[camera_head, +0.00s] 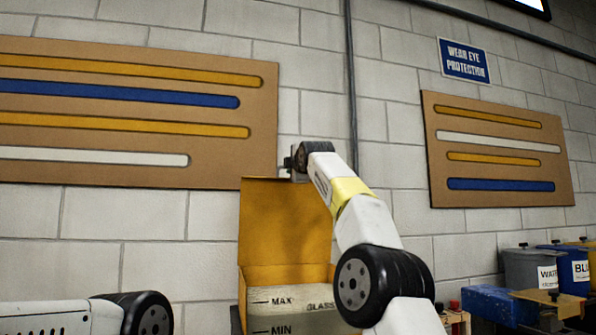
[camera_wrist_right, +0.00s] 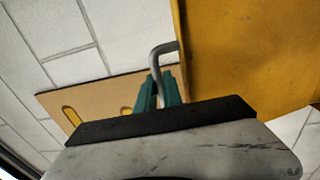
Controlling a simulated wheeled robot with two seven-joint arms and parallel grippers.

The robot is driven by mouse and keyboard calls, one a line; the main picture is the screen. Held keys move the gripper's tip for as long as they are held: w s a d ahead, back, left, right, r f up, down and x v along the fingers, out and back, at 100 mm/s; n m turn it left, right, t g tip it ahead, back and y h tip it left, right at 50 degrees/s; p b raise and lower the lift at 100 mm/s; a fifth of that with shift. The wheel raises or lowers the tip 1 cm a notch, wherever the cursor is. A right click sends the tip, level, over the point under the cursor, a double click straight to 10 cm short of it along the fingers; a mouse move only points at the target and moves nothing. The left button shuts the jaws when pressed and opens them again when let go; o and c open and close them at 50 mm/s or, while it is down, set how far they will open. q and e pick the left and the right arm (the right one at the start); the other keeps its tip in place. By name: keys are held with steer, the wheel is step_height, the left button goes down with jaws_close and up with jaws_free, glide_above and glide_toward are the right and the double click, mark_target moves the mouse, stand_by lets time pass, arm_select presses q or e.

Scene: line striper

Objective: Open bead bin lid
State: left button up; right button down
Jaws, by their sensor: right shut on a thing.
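The yellow bead bin (camera_head: 250,272) stands below the middle of the head view, and a pale panel on it reads MAX, MIN and GLASS. Its yellow lid (camera_head: 275,215) stands raised, about upright, against the wall side. In the right wrist view the lid (camera_wrist_right: 240,55) fills the upper right, with a grey bent handle (camera_wrist_right: 161,50) at its edge. My right gripper (camera_wrist_right: 159,88) has its green fingers shut on this handle. In the head view my right wrist covers the lid's upper right corner. My left arm shows at the lower left; its gripper is out of view.
A block wall stands behind, with striped boards (camera_head: 140,172) (camera_head: 500,197) and a vertical pipe (camera_head: 352,90). At the lower right are a grey bucket (camera_head: 520,268), a blue bucket (camera_head: 568,262) and a blue block (camera_head: 492,301).

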steer(key=shift+w, duration=0.1)
stand_by(0.3)
steer(key=c, duration=1.5)
jaws_free()
steer(key=shift+r, duration=0.1)
steer(key=v, duration=0.7)
steer(key=shift+s, duration=0.45)
steer(key=shift+d, duration=0.1)
